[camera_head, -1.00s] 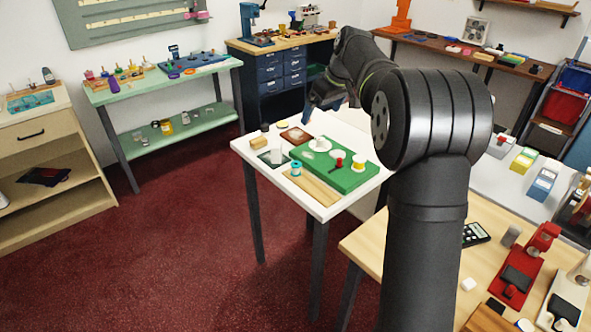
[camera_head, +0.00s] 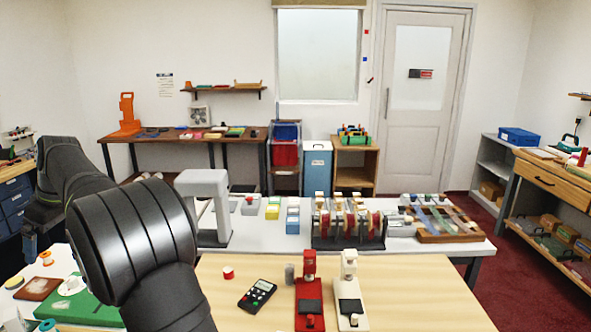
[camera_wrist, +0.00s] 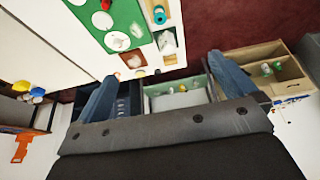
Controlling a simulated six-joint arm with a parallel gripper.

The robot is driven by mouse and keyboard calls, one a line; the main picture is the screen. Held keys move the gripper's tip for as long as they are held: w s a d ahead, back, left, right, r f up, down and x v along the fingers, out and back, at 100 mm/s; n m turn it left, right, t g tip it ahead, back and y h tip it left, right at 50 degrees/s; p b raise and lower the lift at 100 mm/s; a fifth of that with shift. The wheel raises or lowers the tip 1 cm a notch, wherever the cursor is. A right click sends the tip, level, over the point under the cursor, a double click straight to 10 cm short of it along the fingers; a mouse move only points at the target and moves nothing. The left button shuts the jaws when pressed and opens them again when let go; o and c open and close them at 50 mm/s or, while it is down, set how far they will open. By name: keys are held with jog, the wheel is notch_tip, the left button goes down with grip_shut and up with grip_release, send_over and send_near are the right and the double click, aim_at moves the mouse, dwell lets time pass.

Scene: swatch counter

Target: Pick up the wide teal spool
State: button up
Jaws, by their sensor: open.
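A small teal-and-white round thing (camera_head: 47,325) shows at the bottom left of the head view, cut by the frame edge. It stands by the green mat (camera_head: 92,312) on the white table; it may be the wide teal spool, but I cannot be sure. My gripper (camera_wrist: 164,67) has its two blue fingers spread wide, with nothing between them. In the head view it hangs at the far left, beyond the white table and apart from the teal thing.
An orange-and-white spool (camera_head: 46,258) and a brown tile (camera_head: 38,288) lie near the mat. A wooden table (camera_head: 420,295) holds a red device (camera_head: 309,290), a white device (camera_head: 349,290) and a dark calculator-like pad (camera_head: 258,296). A rack of spools (camera_head: 322,240) stands behind.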

jog(key=c, duration=0.9)
jog(key=shift+o, duration=0.2)
jog(key=n+h, duration=0.2)
jog(key=h, duration=0.2)
send_over(46, 325)
notch_tip(46, 325, down, 21)
jog(key=shift+w+d+f, duration=0.1)
jog(key=shift+f, duration=0.05)
jog(key=shift+f+h, duration=0.3)
jog(key=shift+f, duration=3.85)
